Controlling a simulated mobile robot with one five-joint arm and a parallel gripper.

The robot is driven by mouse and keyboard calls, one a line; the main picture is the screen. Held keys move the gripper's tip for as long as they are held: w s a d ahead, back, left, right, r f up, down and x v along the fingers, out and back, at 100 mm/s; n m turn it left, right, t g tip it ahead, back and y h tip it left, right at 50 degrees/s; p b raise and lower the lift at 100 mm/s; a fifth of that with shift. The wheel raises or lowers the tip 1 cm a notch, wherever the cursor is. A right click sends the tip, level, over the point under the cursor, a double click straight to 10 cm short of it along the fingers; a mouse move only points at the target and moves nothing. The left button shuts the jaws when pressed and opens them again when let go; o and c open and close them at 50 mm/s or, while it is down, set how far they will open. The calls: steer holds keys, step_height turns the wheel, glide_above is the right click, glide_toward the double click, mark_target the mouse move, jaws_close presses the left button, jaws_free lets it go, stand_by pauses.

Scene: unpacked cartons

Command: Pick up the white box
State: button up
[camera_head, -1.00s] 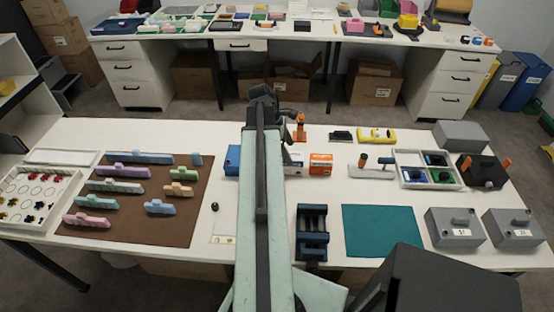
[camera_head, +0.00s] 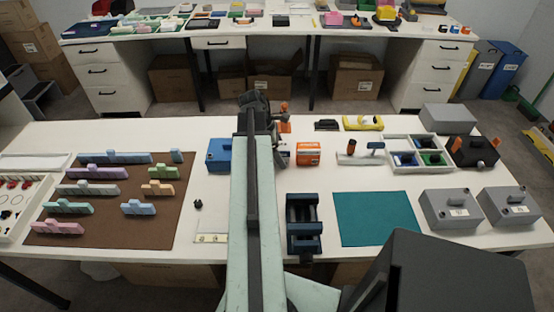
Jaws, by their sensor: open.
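My arm reaches out over the near table, and my gripper (camera_head: 281,150) is at its far end, mostly hidden behind the arm. Its jaws are open, and I see nothing held in them. I cannot clearly make out a plain white box. A small pale patch shows just right of the arm's end, next to an orange and white box (camera_head: 308,154), but I cannot tell what it is. A blue box (camera_head: 219,155) stands just left of the arm. The arm hides the table between these boxes.
A white compartment tray (camera_head: 391,160) holds blue and green pieces at the right. A dark clamp-like block (camera_head: 303,222), a teal mat (camera_head: 377,219) and grey boxes (camera_head: 451,209) are nearer. A brown mat (camera_head: 110,205) with coloured blocks lies left. Bare tabletop shows around the mats.

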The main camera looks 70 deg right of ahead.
mark_target(281, 146)
steer(key=shift+r, duration=0.1)
steer(key=c, duration=1.6)
steer(key=shift+o, duration=0.2)
step_height(281, 146, up, 10)
steer(key=p, duration=1)
steer(key=shift+r, duration=0.15)
